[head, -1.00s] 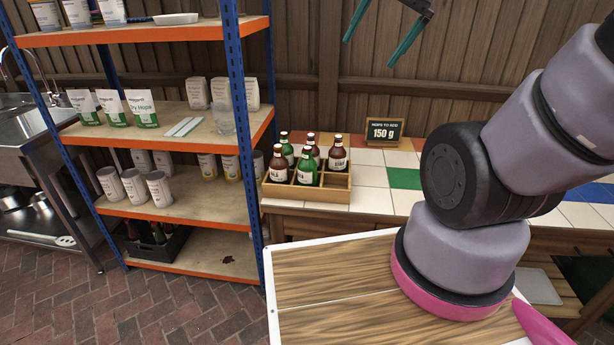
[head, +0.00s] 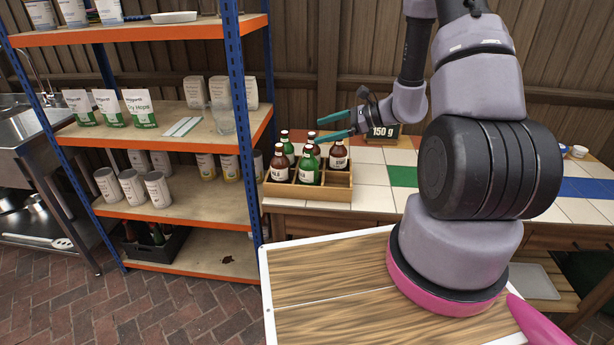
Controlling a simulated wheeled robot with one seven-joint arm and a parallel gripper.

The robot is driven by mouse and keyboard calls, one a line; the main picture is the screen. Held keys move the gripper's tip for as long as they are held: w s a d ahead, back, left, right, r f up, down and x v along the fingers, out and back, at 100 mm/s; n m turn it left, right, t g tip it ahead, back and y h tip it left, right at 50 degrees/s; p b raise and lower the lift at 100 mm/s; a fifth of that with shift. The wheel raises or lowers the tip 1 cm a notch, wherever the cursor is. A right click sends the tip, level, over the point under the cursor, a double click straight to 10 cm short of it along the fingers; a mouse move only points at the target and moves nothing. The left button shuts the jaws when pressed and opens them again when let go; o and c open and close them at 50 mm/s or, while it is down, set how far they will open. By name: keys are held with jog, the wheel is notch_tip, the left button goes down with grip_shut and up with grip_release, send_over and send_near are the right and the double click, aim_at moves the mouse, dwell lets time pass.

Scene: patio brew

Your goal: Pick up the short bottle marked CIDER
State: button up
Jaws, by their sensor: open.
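Several short brown and green bottles stand upright in a wooden divided crate (head: 310,193) on the tiled counter. They include a front-left brown bottle (head: 279,165), a front-middle green bottle (head: 309,166) and a right brown bottle (head: 338,156). A green bottle (head: 288,151) stands behind the front-left one. The labels are too small to read, so I cannot tell which is marked CIDER. My gripper (head: 320,130) is open, its two teal fingers pointing left above the back of the crate. It appears empty; whether a fingertip touches a bottle is unclear.
A blue and orange shelf (head: 240,90) rises just left of the crate. Tiled counter (head: 371,198) right of the crate is clear. Small cups (head: 578,151) sit far right.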

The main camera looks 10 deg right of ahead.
aim_at(309, 169)
jog(key=w+d+f+m+t+h, duration=0.1)
jog(key=d+f+m+t, duration=0.15)
jog(key=f, duration=0.45)
jog(key=w+d+f+m+t+h, duration=0.1)
jog(key=d+f+m, duration=0.15)
jog(key=f, duration=0.45)
jog(key=shift+m, duration=0.5)
jog(key=shift+s+a+x, duration=0.1)
jog(key=shift+x, duration=1.7)
jog(key=shift+s+a+x, duration=0.1)
jog(key=shift+s+x, duration=0.05)
jog(key=shift+x, duration=1.6)
jog(key=shift+s+a+x, duration=0.1)
jog(key=shift+x, duration=1.7)
grip_shut()
